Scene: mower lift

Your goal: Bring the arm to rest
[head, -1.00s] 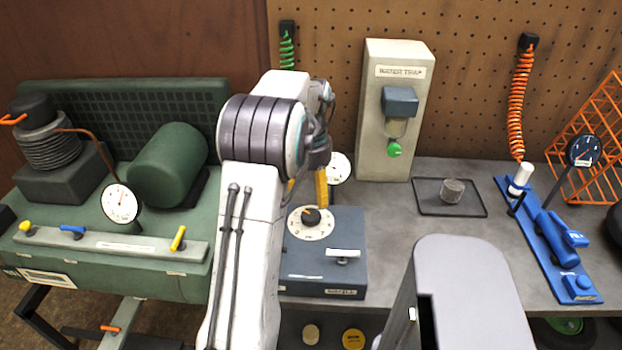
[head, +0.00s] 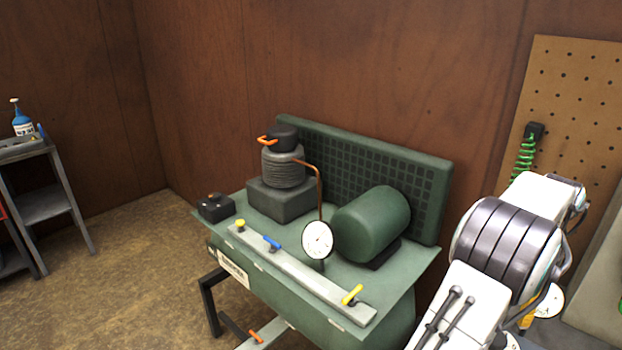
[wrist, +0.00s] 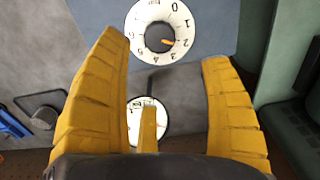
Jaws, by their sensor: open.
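My gripper (wrist: 163,85) is open in the wrist view, its two yellow fingers wide apart with nothing between their tips. Beyond the fingertips is a white numbered dial (wrist: 161,12) with an orange pointer on a blue-grey box (wrist: 215,60). A round white gauge (wrist: 152,128) shows between the finger bases, partly covered by a yellow piece. In the head view my white and grey arm stands at the right; my gripper is mostly hidden behind it there.
A green machine (head: 371,222) with a gauge (head: 317,240) and coloured levers stands left of my arm. A pegboard (head: 575,120) with a green coiled hose (head: 524,155) is at the right. A grey cart (head: 45,195) with a blue bottle (head: 22,122) is far left; brown floor between is clear.

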